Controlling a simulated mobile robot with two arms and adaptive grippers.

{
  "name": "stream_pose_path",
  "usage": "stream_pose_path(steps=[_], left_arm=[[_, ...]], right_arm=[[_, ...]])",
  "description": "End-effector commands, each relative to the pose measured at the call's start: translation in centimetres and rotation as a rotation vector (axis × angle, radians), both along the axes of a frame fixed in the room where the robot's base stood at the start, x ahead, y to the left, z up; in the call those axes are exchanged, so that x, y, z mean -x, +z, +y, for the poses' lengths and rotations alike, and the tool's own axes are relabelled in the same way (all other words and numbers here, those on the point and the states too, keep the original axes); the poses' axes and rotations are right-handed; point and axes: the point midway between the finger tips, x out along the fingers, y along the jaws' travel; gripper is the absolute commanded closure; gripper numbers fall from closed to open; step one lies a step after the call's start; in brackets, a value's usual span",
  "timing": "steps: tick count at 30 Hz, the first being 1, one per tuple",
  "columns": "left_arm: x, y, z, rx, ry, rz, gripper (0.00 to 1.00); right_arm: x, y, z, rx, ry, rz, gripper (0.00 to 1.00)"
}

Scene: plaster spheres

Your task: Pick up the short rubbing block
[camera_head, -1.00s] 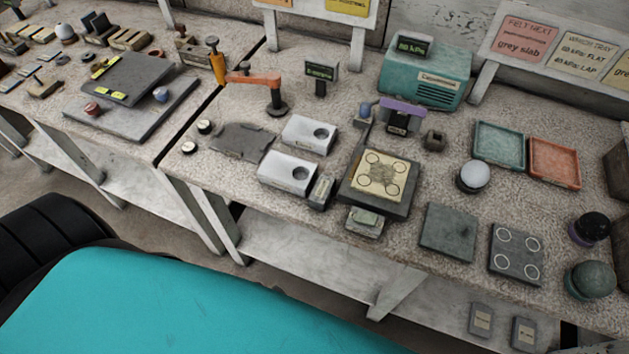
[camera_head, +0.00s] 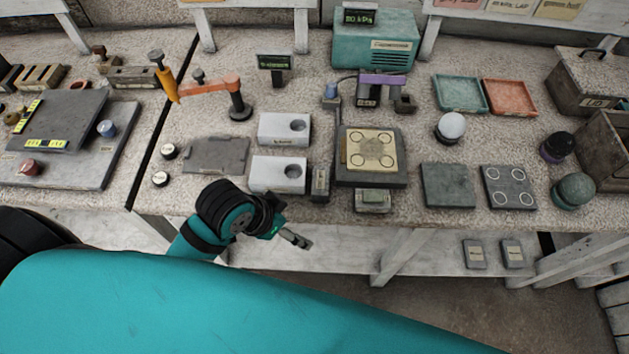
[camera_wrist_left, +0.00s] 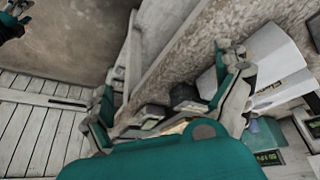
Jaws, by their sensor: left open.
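My left gripper (camera_head: 297,240) is in front of the bench edge, below the white blocks. In the left wrist view the gripper (camera_wrist_left: 168,92) has its jaws wide apart and empty. Two small blocks are candidates for the short rubbing block; I cannot tell which it is. A dark upright block (camera_head: 320,184) stands beside the front white block; in the wrist view a dark block (camera_wrist_left: 186,96) shows between the fingers. A pale block with a greenish top (camera_head: 373,200) sits at the front of the dark square stand. The gripper touches neither.
White blocks (camera_head: 278,174) with round holes stand left of the dark stand (camera_head: 395,176) with its cream ringed plate (camera_head: 370,149). A grey slab (camera_head: 448,186) and a ringed slab (camera_head: 508,188) lie right. A white sphere (camera_head: 451,127) stands behind. A lower shelf (camera_head: 330,245) runs below the bench.

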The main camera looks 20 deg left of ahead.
Motion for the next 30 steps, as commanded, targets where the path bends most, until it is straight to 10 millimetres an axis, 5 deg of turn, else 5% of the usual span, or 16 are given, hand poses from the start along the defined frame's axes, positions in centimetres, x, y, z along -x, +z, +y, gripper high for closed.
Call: stream_pose_path(steps=[11, 18, 24, 30], left_arm=[[-6.1, 4.4, -2.9, 0.008, -0.443, -0.086, 0.0], [-9.6, 9.2, 0.0, -0.049, -0.724, -0.051, 0.0], [-10.9, 12.8, 3.1, -0.059, -0.798, -0.011, 0.0], [-11.1, 13.4, 3.6, -0.048, -0.813, 0.003, 0.0]], right_arm=[[-0.4, 0.0, 0.5, -0.006, 0.003, -0.005, 0.43], [-0.3, 0.0, 0.5, -0.006, 0.004, -0.004, 0.43], [-0.3, 0.0, 0.5, -0.006, 0.005, -0.004, 0.43], [-0.2, 0.1, 0.5, -0.006, 0.004, -0.003, 0.43]])
